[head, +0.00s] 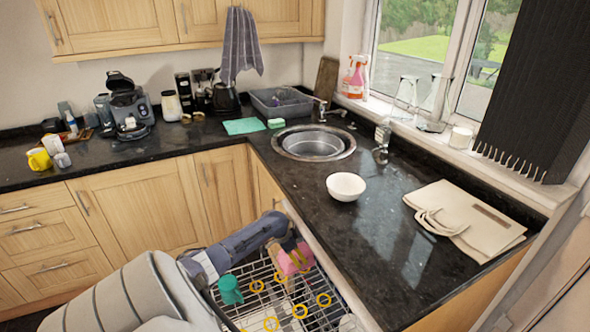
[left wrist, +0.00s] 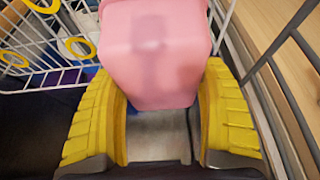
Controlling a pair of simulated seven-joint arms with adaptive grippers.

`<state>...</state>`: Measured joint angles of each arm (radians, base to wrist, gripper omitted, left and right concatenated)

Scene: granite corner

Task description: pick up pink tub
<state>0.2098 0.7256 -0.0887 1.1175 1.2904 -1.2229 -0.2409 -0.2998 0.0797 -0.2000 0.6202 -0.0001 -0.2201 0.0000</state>
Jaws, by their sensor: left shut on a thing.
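The pink tub (head: 296,261) is at the end of my left arm in the head view, over a white wire rack (head: 262,283). In the left wrist view the pink tub (left wrist: 155,55) fills the upper middle. My left gripper (head: 290,250) is shut on it; its yellow ribbed fingers (left wrist: 160,72) lie on either side of the tub. The tub's lower part and any contact with the rack are hard to tell. My right gripper is not in view.
The rack holds a green cup (head: 230,290) and several yellow rings (head: 323,300). A wooden cabinet front borders it at right in the wrist view. On the black counter (head: 385,240) are a white bowl (head: 346,186) and a folded cream bag (head: 470,222).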

